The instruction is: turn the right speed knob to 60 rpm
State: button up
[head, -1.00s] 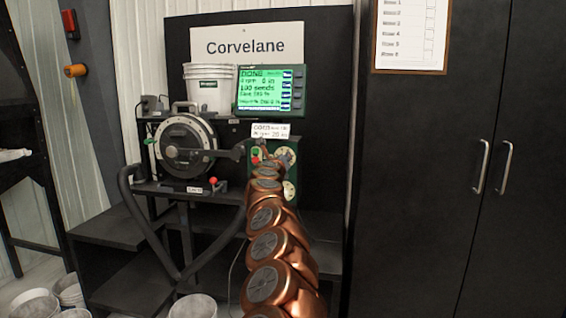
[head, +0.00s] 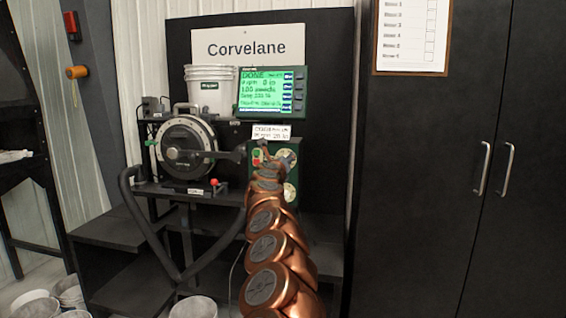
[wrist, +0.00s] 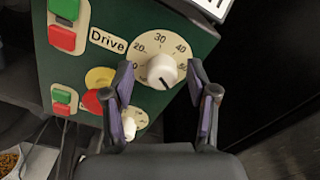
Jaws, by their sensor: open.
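A round white knob (wrist: 162,72) sits on a cream dial (wrist: 146,50) marked 20, 30, 40 and 50, beside a "Drive" label on a green panel (wrist: 185,35). A dark mark on the knob points to the lower right; no number is readable there. My gripper (wrist: 161,68) is open, with one finger on each side of this knob in the wrist view; I cannot tell whether they touch it. A second, smaller white knob (wrist: 130,127) is lower on the panel, partly behind the left finger. In the head view the panel (head: 278,175) is partly hidden by my arm.
Green and red buttons (wrist: 62,38) and a red stop button on yellow (wrist: 96,100) lie left of the knobs. A lit green screen (head: 272,91) stands above the panel. The seed disc housing (head: 187,147) is to its left, a black cabinet (head: 430,180) to the right.

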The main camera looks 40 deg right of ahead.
jog(key=shift+s+f, duration=0.1)
jog(key=shift+s, duration=0.15)
jog(key=v, duration=1.1)
jog(key=shift+a, duration=0.4)
dwell(1.0)
dwell(0.5)
